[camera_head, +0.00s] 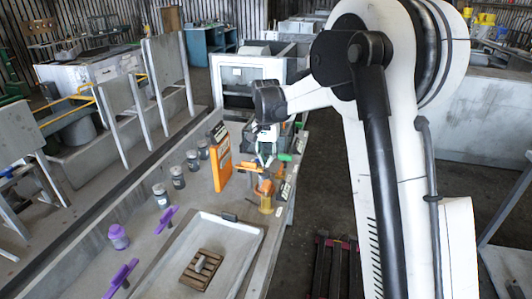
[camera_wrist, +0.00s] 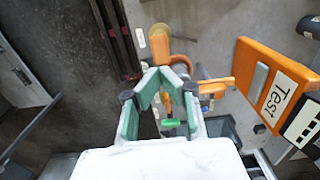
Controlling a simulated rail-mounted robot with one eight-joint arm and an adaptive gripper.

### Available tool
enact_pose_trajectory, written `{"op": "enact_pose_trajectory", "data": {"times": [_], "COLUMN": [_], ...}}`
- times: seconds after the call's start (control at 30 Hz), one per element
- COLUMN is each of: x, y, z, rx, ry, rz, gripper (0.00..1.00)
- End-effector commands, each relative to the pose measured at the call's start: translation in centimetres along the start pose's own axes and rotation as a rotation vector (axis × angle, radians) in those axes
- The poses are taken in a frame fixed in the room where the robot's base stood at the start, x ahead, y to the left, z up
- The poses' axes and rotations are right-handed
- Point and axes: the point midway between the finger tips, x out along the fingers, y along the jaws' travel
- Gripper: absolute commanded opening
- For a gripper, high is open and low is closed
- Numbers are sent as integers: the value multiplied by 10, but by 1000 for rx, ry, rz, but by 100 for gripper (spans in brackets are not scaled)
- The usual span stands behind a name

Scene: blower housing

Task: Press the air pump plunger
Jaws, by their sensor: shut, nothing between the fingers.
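An orange device (camera_head: 265,195) with a round lower part stands near the right edge of the bench, and may be the air pump. In the wrist view its orange parts (camera_wrist: 159,42) show just beyond and behind my fingertips. I cannot make out the plunger clearly. My gripper (camera_head: 267,163) is above and just behind the device in the head view. In the wrist view my gripper (camera_wrist: 163,72) has its green-padded fingers closed together at the tips, with nothing held. Whether the tips touch the device cannot be told.
An orange "Test" panel (camera_wrist: 278,85) stands beside the device, left of it in the head view. A green handle (camera_head: 285,157) is behind it. Several lidded jars (camera_head: 178,177), purple parts (camera_head: 166,220) and a grey tray (camera_head: 250,240) occupy the bench.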

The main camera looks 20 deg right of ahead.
Motion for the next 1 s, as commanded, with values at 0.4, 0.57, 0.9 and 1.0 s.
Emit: {"op": "enact_pose_trajectory", "data": {"times": [0.4, 0.57, 0.9, 1.0], "x": [69, 81, 84, 84], "y": [0, 0, 0, 0], "z": [0, 0, 0, 0], "rx": [0, 0, 0, 0], "ry": [0, 0, 0, 0], "rz": [0, 0, 0, 0], "gripper": [0, 0, 0, 0]}}
